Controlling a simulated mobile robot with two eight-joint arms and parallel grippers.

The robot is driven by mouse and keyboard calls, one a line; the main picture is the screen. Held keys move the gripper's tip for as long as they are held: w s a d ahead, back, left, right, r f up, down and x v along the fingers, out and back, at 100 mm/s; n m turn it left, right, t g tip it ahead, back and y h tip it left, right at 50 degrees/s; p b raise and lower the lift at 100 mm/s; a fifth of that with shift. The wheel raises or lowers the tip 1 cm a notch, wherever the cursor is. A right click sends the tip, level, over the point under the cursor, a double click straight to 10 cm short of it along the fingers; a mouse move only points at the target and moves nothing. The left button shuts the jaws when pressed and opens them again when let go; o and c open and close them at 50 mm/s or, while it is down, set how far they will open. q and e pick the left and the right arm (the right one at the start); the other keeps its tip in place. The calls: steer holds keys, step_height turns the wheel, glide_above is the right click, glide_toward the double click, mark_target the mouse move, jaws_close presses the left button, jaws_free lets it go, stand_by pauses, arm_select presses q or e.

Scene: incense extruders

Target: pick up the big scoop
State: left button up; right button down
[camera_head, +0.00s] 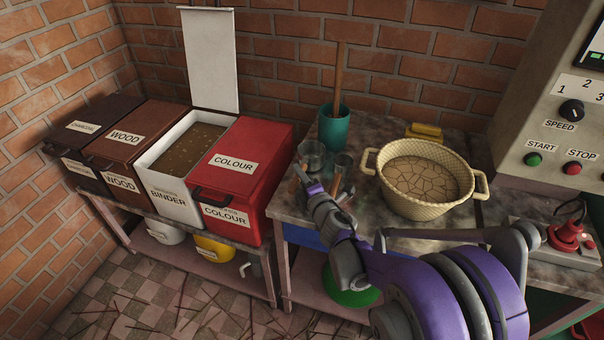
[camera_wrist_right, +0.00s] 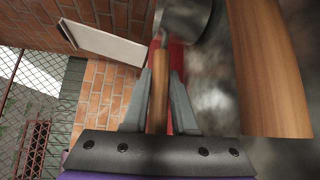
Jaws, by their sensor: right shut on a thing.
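The big scoop, a dark metal cup (camera_head: 312,155) with a wooden handle, is at the left front of the worktop in the head view. A smaller metal scoop cup (camera_head: 343,164) is just right of it. My right gripper (camera_head: 312,187) is at the handles, coming from the front right. In the right wrist view my right gripper (camera_wrist_right: 162,105) is shut on the wooden handle (camera_wrist_right: 158,85) of a scoop, whose metal cup (camera_wrist_right: 188,16) shows beyond the fingertips. I cannot tell whether the scoop is clear of the worktop. My left gripper is out of view.
A teal pot (camera_head: 334,132) with a wooden stick stands behind the scoops. A cream basket (camera_head: 425,205) is close on the right. A red COLOUR bin (camera_head: 236,180) and an open BINDER bin (camera_head: 166,187) are left. A wooden piece (camera_wrist_right: 270,70) is near the right wrist camera.

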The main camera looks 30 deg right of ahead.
step_height(320, 180, up, 17)
steer(key=p, duration=0.3)
steer(key=shift+r+p, duration=0.15)
steer(key=shift+p, duration=0.2)
